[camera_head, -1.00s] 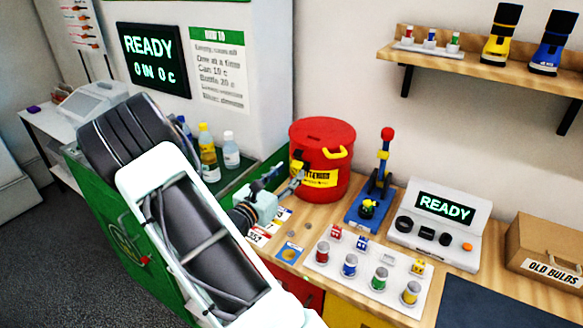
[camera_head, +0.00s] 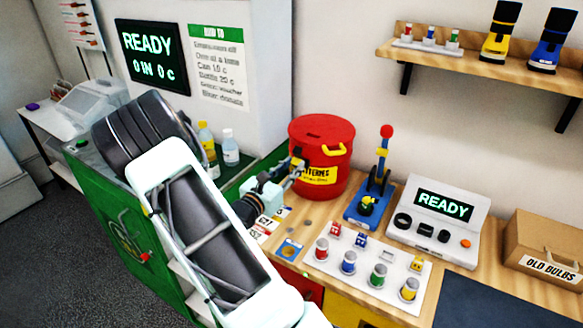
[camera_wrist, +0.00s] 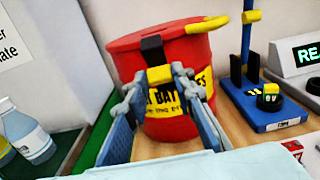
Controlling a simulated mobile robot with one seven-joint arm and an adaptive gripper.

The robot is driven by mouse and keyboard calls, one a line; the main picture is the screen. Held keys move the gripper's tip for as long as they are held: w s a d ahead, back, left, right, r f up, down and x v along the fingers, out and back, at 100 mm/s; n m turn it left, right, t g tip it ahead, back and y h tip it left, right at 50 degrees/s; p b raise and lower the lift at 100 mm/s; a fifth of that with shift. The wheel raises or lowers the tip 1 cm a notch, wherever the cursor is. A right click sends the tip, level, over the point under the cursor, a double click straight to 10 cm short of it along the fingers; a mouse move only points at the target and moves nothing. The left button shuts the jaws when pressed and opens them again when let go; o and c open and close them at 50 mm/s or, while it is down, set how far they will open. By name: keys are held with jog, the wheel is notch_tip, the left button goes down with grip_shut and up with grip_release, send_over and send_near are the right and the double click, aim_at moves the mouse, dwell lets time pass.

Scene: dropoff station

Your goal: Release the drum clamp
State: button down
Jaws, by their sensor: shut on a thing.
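The red drum (camera_head: 322,150) with a yellow batteries label stands upright on the wooden counter, its lid on. It also fills the middle of the wrist view (camera_wrist: 165,55). The clamp lever (camera_wrist: 152,46) on its front is black with a yellow end. My gripper (camera_wrist: 160,76) is shut on the lever's yellow end, one finger on each side. In the head view my gripper (camera_head: 293,172) is at the drum's left side, and the lever is mostly hidden there.
A yellow handle (camera_head: 336,150) sits on the drum's right. A blue lever press (camera_head: 372,195) stands close to the right. Bottles (camera_head: 230,150) stand to the left. A white tray (camera_head: 335,262) with several cans and blocks lies in front.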

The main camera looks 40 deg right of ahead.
jog(key=f+h+b, duration=0.1)
jog(key=b, duration=0.3)
jog(key=f+t+h+b, duration=0.1)
jog(key=h+b, duration=0.1)
jog(key=b, duration=0.2)
jog(key=f+t+h+b, duration=0.1)
jog(key=h+b, duration=0.1)
jog(key=b, duration=0.2)
jog(key=shift+s+a+f+b, duration=0.1)
jog(key=shift+a+f+b, duration=0.15)
jog(key=shift+f+b, duration=0.15)
jog(key=shift+t, duration=0.3)
jog(key=shift+h, duration=0.3)
jog(key=c, duration=1.6)
grip_release()
